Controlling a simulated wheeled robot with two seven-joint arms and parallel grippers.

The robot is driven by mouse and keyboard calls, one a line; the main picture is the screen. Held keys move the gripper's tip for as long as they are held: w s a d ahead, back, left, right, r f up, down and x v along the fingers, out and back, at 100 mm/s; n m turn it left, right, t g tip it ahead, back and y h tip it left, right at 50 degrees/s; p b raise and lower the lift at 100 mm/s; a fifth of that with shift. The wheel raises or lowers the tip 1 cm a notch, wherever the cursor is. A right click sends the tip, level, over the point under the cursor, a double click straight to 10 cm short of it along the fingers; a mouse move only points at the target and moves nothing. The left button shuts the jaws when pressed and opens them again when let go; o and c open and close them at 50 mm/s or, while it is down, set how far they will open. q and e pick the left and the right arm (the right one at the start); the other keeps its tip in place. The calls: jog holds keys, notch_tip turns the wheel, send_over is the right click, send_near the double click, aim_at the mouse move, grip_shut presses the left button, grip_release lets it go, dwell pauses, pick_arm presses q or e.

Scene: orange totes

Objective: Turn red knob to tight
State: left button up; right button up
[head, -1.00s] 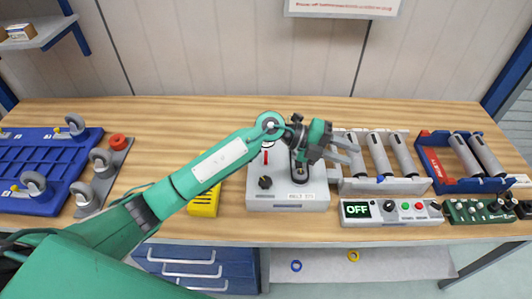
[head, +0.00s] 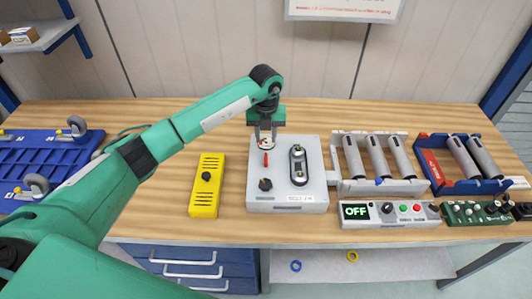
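A white control box (head: 285,199) lies on the wooden bench in the head view. A small red knob pointer (head: 265,159) shows near its upper left, pointing toward the front; its upper part is hard to make out between my fingers. My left gripper (head: 265,141) points down just behind the red piece at the box's back edge. Its two grey fingers are apart with a gap between them; whether they touch the knob cannot be told. My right gripper is not in view.
The box also carries a black knob (head: 265,184) and a belt-like part (head: 298,165). A yellow device (head: 206,186) stands left of it. Right are a roller tray (head: 382,187), a panel reading OFF (head: 391,213) and a blue tray (head: 464,187).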

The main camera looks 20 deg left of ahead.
aim_at(266, 158)
pick_arm(q)
notch_tip(266, 158, down, 10)
jog(key=p, duration=0.3)
jog(key=shift+r, duration=0.15)
jog(key=shift+c, duration=0.4)
grip_shut()
